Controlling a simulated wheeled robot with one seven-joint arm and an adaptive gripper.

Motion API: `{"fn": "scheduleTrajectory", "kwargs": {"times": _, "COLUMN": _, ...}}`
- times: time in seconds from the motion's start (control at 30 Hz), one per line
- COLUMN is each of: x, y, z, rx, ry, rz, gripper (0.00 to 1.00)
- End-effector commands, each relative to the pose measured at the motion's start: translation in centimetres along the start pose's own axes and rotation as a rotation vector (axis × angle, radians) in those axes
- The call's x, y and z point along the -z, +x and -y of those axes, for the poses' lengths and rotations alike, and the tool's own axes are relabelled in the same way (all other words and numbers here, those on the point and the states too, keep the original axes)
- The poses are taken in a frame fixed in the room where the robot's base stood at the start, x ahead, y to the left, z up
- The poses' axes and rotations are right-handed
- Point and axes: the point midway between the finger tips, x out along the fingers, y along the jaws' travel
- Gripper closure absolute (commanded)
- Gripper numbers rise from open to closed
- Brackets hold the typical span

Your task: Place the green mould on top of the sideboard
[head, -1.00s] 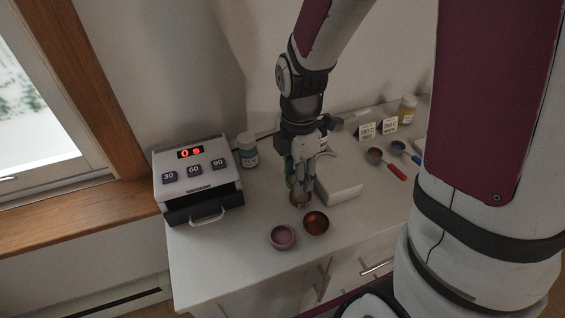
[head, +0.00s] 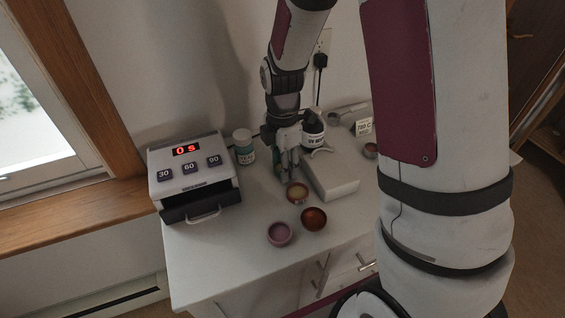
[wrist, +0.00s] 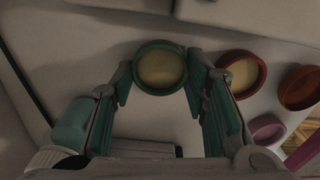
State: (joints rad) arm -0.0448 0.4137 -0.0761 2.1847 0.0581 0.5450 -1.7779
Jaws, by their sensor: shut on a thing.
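The green mould (wrist: 160,68) is a round green cup with a pale cream filling. In the wrist view it sits between the fingertips of my gripper (wrist: 162,78), which is shut on it. In the head view my gripper (head: 288,168) is low over the white sideboard top (head: 222,245), between the curing box and the white lamp stand. The mould is mostly hidden by the fingers there, and I cannot tell whether it touches the top.
The curing box (head: 190,175) is left, a teal jar (head: 244,153) behind, the white lamp stand (head: 332,176) right. The front left top is clear.

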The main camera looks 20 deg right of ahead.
Motion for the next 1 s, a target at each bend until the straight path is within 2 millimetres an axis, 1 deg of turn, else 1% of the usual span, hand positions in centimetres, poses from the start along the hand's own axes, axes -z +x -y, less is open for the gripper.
{"fn": "scheduleTrajectory", "kwargs": {"times": 0.13, "x": 0.0, "y": 0.4, "z": 0.0, "rx": 0.0, "ry": 0.0, "rz": 0.0, "gripper": 0.77}}
{"fn": "scheduleTrajectory", "kwargs": {"times": 0.17, "x": 0.0, "y": 0.4, "z": 0.0, "rx": 0.0, "ry": 0.0, "rz": 0.0, "gripper": 0.52}}
{"fn": "scheduleTrajectory", "kwargs": {"times": 0.2, "x": 0.0, "y": 0.3, "z": 0.0, "rx": 0.0, "ry": 0.0, "rz": 0.0, "gripper": 0.43}}
{"fn": "scheduleTrajectory", "kwargs": {"times": 0.23, "x": 0.0, "y": 0.3, "z": 0.0, "rx": 0.0, "ry": 0.0, "rz": 0.0, "gripper": 0.39}}
{"fn": "scheduleTrajectory", "kwargs": {"times": 0.53, "x": 0.0, "y": 0.3, "z": 0.0, "rx": 0.0, "ry": 0.0, "rz": 0.0, "gripper": 0.39}}
{"fn": "scheduleTrajectory", "kwargs": {"times": 0.67, "x": 0.0, "y": -0.5, "z": 0.0, "rx": -0.003, "ry": 0.0, "rz": 0.0, "gripper": 0.39}}
{"fn": "scheduleTrajectory", "kwargs": {"times": 0.77, "x": 0.0, "y": -1.9, "z": -0.1, "rx": -0.006, "ry": 0.0, "rz": 0.0, "gripper": 0.39}}
{"fn": "scheduleTrajectory", "kwargs": {"times": 1.0, "x": 0.0, "y": -7.0, "z": -0.1, "rx": -0.006, "ry": 0.0, "rz": 0.0, "gripper": 0.39}}
